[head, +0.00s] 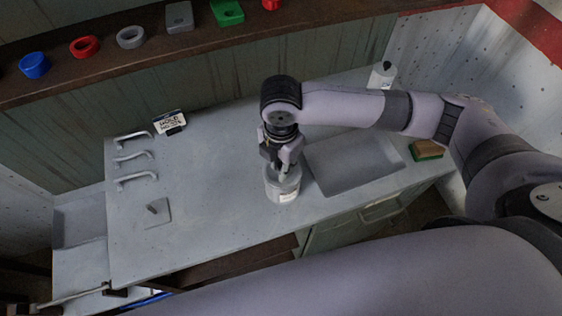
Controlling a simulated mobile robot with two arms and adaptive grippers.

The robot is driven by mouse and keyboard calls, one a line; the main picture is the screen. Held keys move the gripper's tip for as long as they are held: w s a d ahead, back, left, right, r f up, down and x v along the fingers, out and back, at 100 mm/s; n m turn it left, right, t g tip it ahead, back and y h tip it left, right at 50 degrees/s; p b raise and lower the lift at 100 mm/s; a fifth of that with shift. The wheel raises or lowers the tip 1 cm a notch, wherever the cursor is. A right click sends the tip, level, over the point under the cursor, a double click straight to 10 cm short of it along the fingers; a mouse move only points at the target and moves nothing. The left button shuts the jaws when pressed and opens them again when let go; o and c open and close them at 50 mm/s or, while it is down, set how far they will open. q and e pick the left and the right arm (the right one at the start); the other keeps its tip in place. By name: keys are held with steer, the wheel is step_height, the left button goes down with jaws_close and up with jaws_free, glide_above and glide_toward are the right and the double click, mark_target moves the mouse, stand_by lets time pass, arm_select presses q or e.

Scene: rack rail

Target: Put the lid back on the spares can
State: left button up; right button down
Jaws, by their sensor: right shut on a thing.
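The spares can (282,190), a pale grey round can with a small white label, stands upright on the grey counter near its front edge. My right gripper (283,168) points down directly over the can. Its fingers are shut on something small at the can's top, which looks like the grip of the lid. The fingers hide most of the lid, and I cannot tell whether it sits flush on the rim. My left gripper is not in view.
Left are a knobbed square plate (157,212), several hooked handles (135,156) and a sign (170,123). The counter's middle (215,180) is clear.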

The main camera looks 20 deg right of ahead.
steer(key=shift+f+p, duration=0.2)
steer(key=shift+p, duration=0.15)
stand_by(0.7)
steer(key=shift+p, duration=0.45)
stand_by(0.5)
stand_by(0.3)
steer(key=c, duration=1.4)
jaws_free()
steer(key=o, duration=0.5)
steer(key=shift+r, duration=0.1)
